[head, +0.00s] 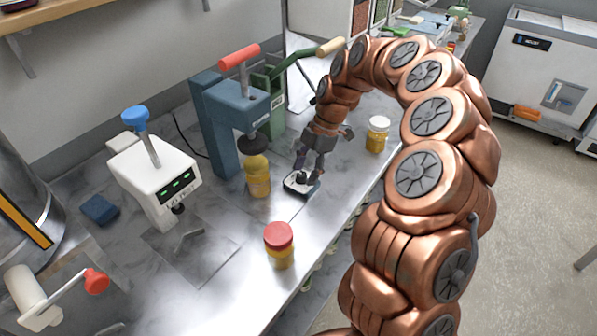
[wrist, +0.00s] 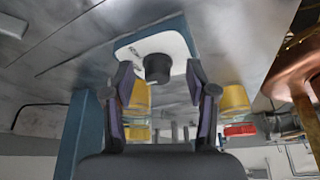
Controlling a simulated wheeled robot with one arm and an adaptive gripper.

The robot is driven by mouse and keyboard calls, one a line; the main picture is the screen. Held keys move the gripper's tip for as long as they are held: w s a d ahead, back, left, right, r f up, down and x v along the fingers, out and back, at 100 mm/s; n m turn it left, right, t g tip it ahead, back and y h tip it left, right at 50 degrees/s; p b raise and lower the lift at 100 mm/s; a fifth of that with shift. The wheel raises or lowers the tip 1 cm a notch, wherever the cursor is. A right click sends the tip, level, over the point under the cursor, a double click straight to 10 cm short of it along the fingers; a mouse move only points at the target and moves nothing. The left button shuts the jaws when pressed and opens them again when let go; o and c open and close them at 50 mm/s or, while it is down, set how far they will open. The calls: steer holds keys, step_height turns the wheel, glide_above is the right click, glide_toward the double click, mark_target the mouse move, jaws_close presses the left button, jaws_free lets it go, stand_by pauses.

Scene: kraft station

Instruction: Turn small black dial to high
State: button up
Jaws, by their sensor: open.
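The small black dial (wrist: 157,68) sits on a white panel with a blue edge (wrist: 181,43). In the head view, the panel (head: 290,186) lies on the metal counter near its front edge. My gripper (head: 307,176) points down over the panel. In the wrist view, my gripper (wrist: 160,78) is open, with one finger on each side of the dial. I cannot tell whether the fingers touch it. The dial's pointer and the setting marks cannot be read.
A blue press (head: 232,110) with a yellow bottle (head: 257,178) stands left of my gripper. A white-lidded jar (head: 377,135) stands to the right, and a red-lidded jar (head: 279,245) nearer the front. A white machine with a blue knob (head: 153,178) is farther left.

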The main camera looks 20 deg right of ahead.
steer(key=shift+a, duration=0.85)
steer(key=shift+a+r, duration=0.2)
steer(key=shift+r, duration=0.1)
steer(key=d, duration=0.1)
steer(key=d+r, duration=0.2)
steer(key=d, duration=0.1)
steer(key=shift+w+d+r, duration=0.1)
steer(key=shift+w+r, duration=0.15)
steer(key=shift+w+a+r, duration=0.1)
steer(key=shift+a+r, duration=0.1)
steer(key=shift+r, duration=0.9)
steer(key=d+v, duration=0.1)
steer(key=v, duration=0.5)
steer(key=shift+d+r, duration=0.1)
steer(key=shift+d, duration=0.05)
